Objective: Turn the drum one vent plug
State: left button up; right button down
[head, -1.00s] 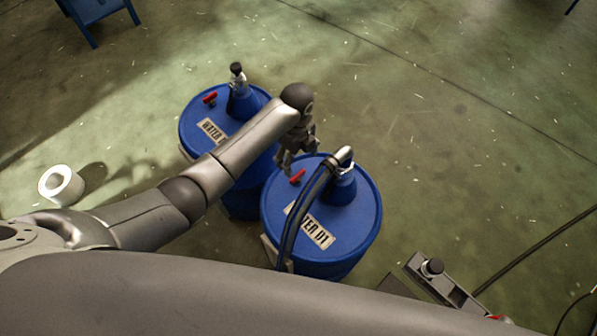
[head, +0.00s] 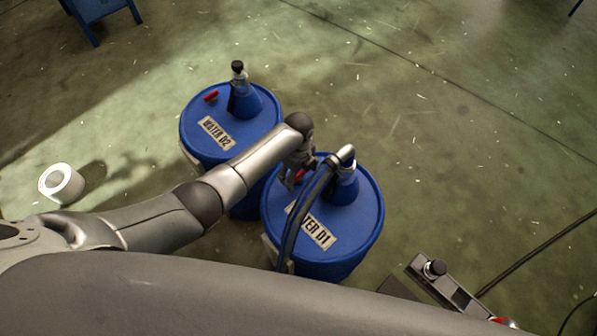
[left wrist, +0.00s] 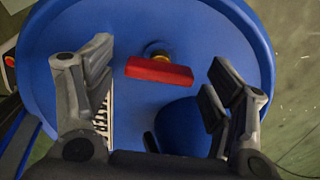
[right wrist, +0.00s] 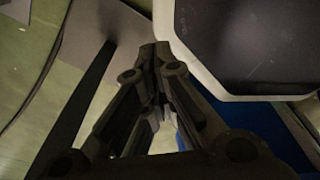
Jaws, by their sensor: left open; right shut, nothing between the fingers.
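Drum one (head: 352,230) is a blue drum whose partly hidden label ends in "D1". Its red vent plug (head: 299,174) shows as a small red bar beside my left gripper (head: 291,182), partly hidden by it. In the left wrist view, the red vent plug (left wrist: 160,71) lies crosswise on a brass fitting, between the open fingers of my left gripper (left wrist: 161,84). Both fingers look apart from the plug. My right gripper (right wrist: 155,62) is shut and empty in the right wrist view; it does not show in the head view.
A dark hose (head: 308,206) arches from the fitting on drum one across its label. A second blue drum (head: 232,152), "WATER D2", stands behind left, with its own red plug (head: 211,96). A white roll (head: 61,184) lies on the floor at left. Floor at right is mostly clear.

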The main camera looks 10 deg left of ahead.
pick_arm(q)
jog(key=c, duration=1)
